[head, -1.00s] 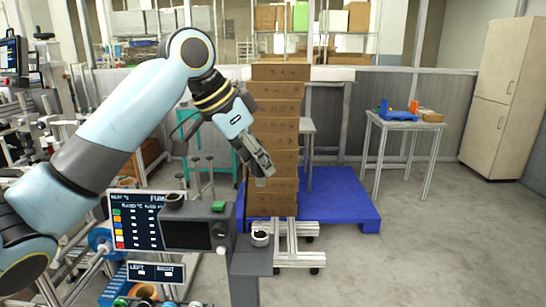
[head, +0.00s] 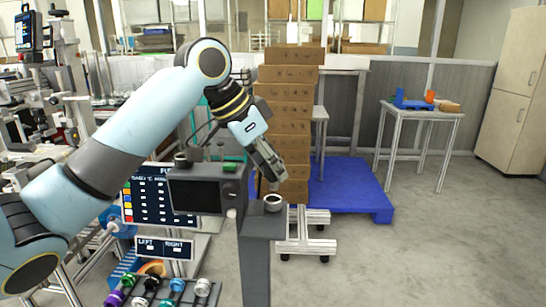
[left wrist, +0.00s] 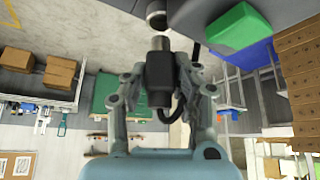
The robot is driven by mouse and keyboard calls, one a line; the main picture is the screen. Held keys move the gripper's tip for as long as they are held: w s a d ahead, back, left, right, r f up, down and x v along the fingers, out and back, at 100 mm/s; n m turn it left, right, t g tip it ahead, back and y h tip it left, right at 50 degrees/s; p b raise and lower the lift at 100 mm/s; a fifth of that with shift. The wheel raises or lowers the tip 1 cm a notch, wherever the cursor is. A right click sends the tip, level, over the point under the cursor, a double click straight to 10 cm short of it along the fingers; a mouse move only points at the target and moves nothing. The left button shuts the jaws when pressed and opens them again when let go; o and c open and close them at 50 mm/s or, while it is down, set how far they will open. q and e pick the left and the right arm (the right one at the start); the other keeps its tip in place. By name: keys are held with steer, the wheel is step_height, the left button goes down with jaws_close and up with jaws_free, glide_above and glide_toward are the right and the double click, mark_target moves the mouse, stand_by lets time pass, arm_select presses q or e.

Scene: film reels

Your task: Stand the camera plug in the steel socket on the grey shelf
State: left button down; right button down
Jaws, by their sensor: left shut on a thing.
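The camera plug (left wrist: 160,78) is a black body with a steel tip and a black cable. My left gripper (head: 274,177) is shut on it, with one finger on each side of the body in the left wrist view. The steel socket (head: 273,203) is a short open ring standing on the grey shelf (head: 262,224). The plug tip is just above the socket in the head view. In the left wrist view the socket (left wrist: 157,14) lies just beyond the tip, with a small gap between them. My right gripper is not in view.
A dark monitor box (head: 195,192) stands left of the socket, close to my left gripper. A green block (left wrist: 238,28) is near the socket. The floor on the right is open.

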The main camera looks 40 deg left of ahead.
mark_target(266, 177)
arm_select(q)
steer(key=shift+f, duration=0.1)
stand_by(0.3)
steer(key=shift+f, duration=1.05)
steer(key=shift+s+f+b, duration=0.1)
steer(key=shift+f+b, duration=0.3)
steer(key=shift+f, duration=0.55)
steer(key=c, duration=1)
jaws_free()
steer(key=shift+d, duration=0.1)
steer(key=shift+o, duration=0.2)
steer(key=shift+r, duration=0.1)
